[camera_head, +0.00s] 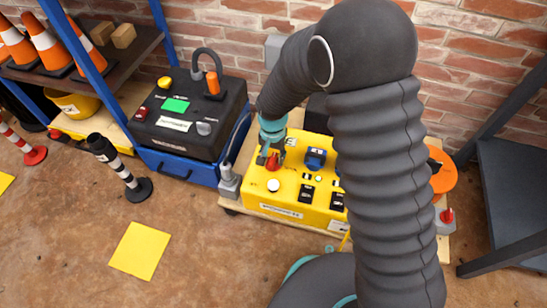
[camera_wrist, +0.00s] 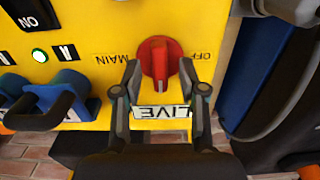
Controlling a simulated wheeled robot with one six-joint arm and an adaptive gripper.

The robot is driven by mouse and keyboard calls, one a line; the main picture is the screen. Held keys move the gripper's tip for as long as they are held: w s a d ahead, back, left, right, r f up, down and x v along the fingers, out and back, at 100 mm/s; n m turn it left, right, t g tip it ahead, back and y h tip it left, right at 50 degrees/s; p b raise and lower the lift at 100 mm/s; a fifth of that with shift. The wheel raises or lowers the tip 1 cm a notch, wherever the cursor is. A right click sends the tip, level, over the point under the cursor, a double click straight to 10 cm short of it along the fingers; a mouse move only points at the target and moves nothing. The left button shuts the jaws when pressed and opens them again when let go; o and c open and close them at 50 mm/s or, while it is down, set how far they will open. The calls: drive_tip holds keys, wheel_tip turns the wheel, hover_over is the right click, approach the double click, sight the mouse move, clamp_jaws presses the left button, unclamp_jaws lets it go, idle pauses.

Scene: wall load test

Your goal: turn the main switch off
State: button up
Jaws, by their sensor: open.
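The main switch is a red rotary knob (camera_wrist: 158,60) on the yellow panel (camera_wrist: 100,35). In the wrist view its raised grip stands upright in the picture, its lower end toward the LIVE label (camera_wrist: 160,112). The MAIN label (camera_wrist: 113,59) is left of it and the OFF label (camera_wrist: 195,55) right, both upside down. My gripper (camera_wrist: 160,68) is open, one finger on each side of the knob, with small gaps visible. In the head view my gripper (camera_head: 268,147) is over the red knob (camera_head: 273,161), which it partly hides.
A blue handle (camera_head: 316,158), white button (camera_head: 273,185) and black switches (camera_head: 306,192) share the yellow box (camera_head: 268,198). A black case (camera_head: 190,105) stands left. Brick wall is behind. A striped post (camera_head: 120,168) and yellow floor square (camera_head: 140,250) are left; open floor is in front.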

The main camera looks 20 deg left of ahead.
drive_tip(key=shift+f, duration=0.35)
clamp_jaws()
